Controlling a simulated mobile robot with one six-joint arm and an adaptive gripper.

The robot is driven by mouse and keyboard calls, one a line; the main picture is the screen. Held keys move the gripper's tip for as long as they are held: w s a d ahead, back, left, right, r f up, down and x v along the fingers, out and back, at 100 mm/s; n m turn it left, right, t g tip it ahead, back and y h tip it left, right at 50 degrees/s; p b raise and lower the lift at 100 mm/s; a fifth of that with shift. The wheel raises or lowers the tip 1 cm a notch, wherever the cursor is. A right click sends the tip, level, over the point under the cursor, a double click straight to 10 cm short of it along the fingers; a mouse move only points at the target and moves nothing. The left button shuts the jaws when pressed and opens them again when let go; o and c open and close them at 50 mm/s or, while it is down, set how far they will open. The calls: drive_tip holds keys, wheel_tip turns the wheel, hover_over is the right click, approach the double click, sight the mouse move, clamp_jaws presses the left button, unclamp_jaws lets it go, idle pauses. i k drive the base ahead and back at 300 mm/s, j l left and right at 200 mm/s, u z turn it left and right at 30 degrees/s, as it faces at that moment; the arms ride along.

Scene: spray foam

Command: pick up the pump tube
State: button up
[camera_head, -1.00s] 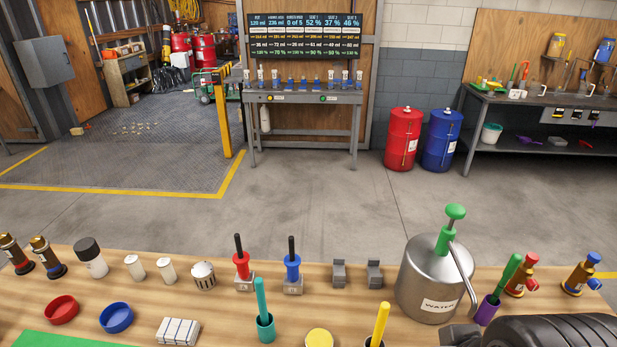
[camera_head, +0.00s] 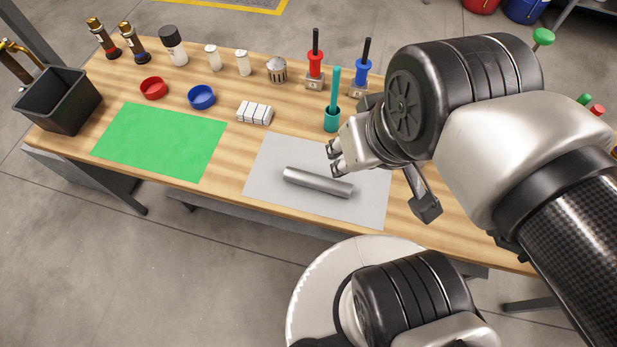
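A silver metal tube (camera_head: 318,182), which looks like the pump tube, lies on its side on the grey mat (camera_head: 270,153) near the table's front edge. My gripper (camera_head: 334,159) is just above and behind the tube in the picture, pointing left. Its two fingertips are apart with nothing seen between them. The gap in height between the fingers and the tube is hard to judge from this view.
A teal holder (camera_head: 332,119) with a teal stick stands close behind my gripper. The green mat (camera_head: 160,140) is clear. A black bin (camera_head: 60,100) stands far left.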

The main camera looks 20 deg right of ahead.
sight(302, 177)
drive_tip(key=i+j, duration=0.1)
drive_tip(key=j, duration=0.2)
drive_tip(key=i+j, duration=0.1)
drive_tip(key=j, duration=0.25)
drive_tip(key=i+j, duration=0.1)
drive_tip(key=j, duration=0.2)
drive_tip(key=j+z, duration=0.1)
drive_tip(key=z, duration=0.3)
drive_tip(key=j+z, duration=0.15)
drive_tip(key=z, duration=0.25)
drive_tip(key=j+z, duration=0.15)
drive_tip(key=z, duration=0.25)
drive_tip(key=j+z, duration=0.15)
drive_tip(key=z, duration=0.25)
